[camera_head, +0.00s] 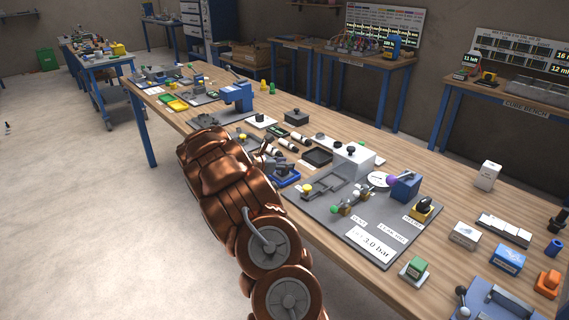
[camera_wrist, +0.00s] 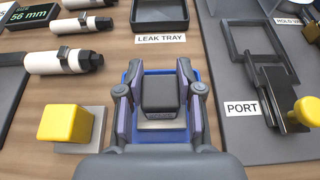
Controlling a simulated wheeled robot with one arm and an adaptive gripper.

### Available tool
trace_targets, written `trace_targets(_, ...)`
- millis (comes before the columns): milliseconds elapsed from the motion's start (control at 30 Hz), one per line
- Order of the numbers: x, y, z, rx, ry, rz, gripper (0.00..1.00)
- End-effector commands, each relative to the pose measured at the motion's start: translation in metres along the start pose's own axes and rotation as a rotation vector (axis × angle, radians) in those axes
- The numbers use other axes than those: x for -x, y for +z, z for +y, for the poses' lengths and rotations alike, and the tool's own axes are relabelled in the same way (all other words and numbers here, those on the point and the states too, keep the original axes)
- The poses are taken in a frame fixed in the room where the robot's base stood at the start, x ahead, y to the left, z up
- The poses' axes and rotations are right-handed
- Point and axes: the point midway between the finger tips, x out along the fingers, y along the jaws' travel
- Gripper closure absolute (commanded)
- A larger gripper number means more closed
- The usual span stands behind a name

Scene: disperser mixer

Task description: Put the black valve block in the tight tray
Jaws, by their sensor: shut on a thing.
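The black valve block (camera_wrist: 160,92) sits between the two fingers of my gripper (camera_wrist: 159,76) in the wrist view. My gripper is shut on its sides. A tray with a blue rim (camera_wrist: 158,72) lies directly beneath and around the block and fingers; I cannot tell whether the block rests in it or hangs just above. A pale strip shows at the block's near side. In the head view my gripper (camera_head: 270,160) is over the blue tray (camera_head: 287,181) near the table's front edge, and my arm hides much of this area. The block is not clear there.
A black tray labelled LEAK TRAY (camera_wrist: 160,15) lies beyond the gripper. White-and-black cylinders (camera_wrist: 62,60) and a yellow cube (camera_wrist: 64,123) are at left. A grey plate with fixtures (camera_head: 385,225) is close at right. Bare wood shows between them.

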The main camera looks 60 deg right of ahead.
Motion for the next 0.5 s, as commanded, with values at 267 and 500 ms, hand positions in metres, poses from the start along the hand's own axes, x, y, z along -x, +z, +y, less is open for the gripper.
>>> trace_targets(267,-0.0006,-0.0014,0.0000,0.000,0.000,0.000,0.58)
trace_targets(500,-0.0006,-0.0014,0.0000,0.000,0.000,0.000,0.39)
